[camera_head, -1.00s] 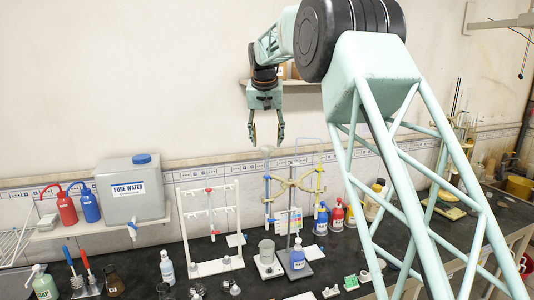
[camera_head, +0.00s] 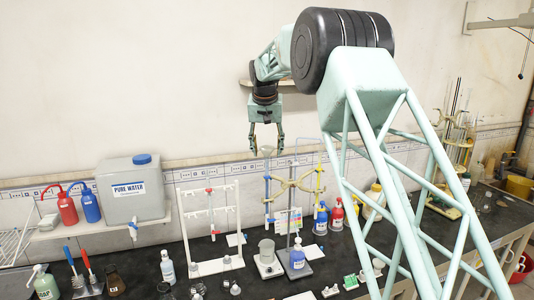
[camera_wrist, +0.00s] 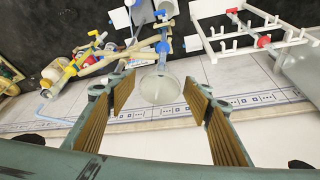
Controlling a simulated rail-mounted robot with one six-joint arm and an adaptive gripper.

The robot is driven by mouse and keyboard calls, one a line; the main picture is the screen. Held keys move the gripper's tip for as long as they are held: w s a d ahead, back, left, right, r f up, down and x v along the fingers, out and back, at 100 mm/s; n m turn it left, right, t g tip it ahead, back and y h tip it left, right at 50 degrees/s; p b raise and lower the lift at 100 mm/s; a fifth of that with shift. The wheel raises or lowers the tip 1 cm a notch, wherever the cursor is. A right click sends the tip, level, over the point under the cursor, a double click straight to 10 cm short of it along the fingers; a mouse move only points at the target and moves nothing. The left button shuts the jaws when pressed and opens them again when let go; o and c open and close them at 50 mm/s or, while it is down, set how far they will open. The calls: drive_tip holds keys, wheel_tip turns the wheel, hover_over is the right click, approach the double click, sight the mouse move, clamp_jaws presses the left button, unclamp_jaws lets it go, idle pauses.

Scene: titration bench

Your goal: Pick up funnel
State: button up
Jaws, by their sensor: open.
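The funnel (camera_head: 267,150) is pale and translucent, sitting upright at the top of the burette (camera_head: 267,190) on the stand. In the wrist view the funnel (camera_wrist: 158,90) shows as a round pale mouth between my two fingers, with a gap on each side. My gripper (camera_head: 266,147) points down and is open, its fingertips at about the height of the funnel's upper part in the head view. My gripper (camera_wrist: 158,82) also shows in the wrist view with its ribbed pads apart and nothing held. Whether a pad touches the funnel is not visible; they look apart.
A yellow clamp (camera_head: 300,184) and the stand rod are close to the right of the burette. A white rack (camera_head: 212,215) stands to the left, beside the pure water tank (camera_head: 130,190). Bottles, including a blue one (camera_head: 321,219), crowd the bench below. The wall is close behind.

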idle(0.4)
drive_tip(key=c, duration=0.7)
drive_tip(key=shift+o, duration=0.2)
drive_tip(key=shift+r, duration=0.1)
drive_tip(key=shift+s+r, duration=0.1)
drive_tip(key=shift+r, duration=1.55)
drive_tip(key=s+d+r+b, duration=0.1)
drive_tip(key=s+b, duration=0.3)
drive_tip(key=s, duration=1.1)
drive_tip(key=shift+s+r, duration=0.25)
drive_tip(key=shift+s, duration=0.15)
drive_tip(key=shift+d, duration=0.1)
